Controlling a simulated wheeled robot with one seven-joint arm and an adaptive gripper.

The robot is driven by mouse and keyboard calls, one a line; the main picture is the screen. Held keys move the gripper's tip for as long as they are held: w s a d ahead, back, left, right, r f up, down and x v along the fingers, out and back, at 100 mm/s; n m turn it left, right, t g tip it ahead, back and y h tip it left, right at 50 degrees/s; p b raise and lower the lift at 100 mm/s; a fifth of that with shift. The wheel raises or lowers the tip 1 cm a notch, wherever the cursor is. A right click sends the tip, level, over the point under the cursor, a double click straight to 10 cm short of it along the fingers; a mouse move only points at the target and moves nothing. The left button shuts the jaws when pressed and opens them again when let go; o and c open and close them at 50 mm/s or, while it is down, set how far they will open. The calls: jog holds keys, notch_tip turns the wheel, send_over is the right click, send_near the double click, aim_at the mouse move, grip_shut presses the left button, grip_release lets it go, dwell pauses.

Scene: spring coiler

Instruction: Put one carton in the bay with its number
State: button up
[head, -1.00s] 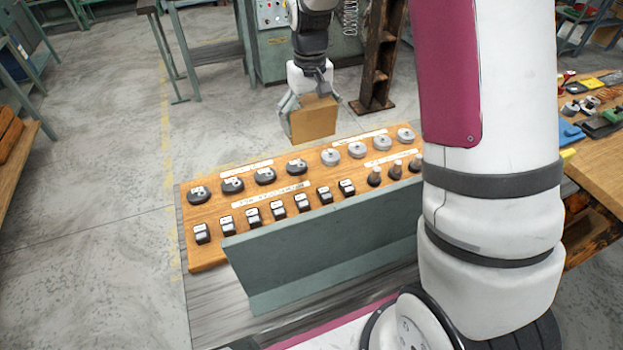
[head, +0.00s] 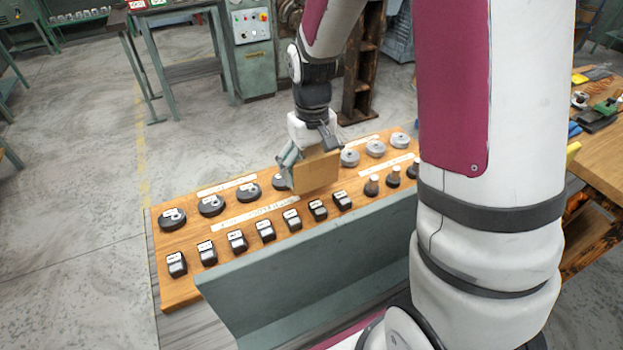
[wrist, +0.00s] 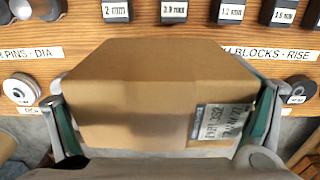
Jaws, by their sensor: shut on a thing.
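My gripper (head: 308,145) is shut on a brown cardboard carton (head: 315,174). In the wrist view the carton (wrist: 155,85) fills the middle, with a finger on each side. A printed white label (wrist: 220,122) shows on its lower right, too small to read surely. In the head view the carton hangs over the wooden board (head: 190,250), in front of part of the back row. I cannot tell whether it touches anything there. No numbered bay can be made out.
The board holds rows of black discs (head: 211,205), grey discs (head: 375,148), black labelled blocks (head: 237,241) and dark pegs (head: 371,185). A grey-green angled plate (head: 300,280) stands along its near edge. Open floor (head: 70,220) lies left. A bench (head: 600,165) with loose parts is at right.

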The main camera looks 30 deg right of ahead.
aim_at(312, 179)
jog(key=shift+f, duration=1.85)
jog(key=shift+f, duration=0.2)
jog(key=o, duration=1.4)
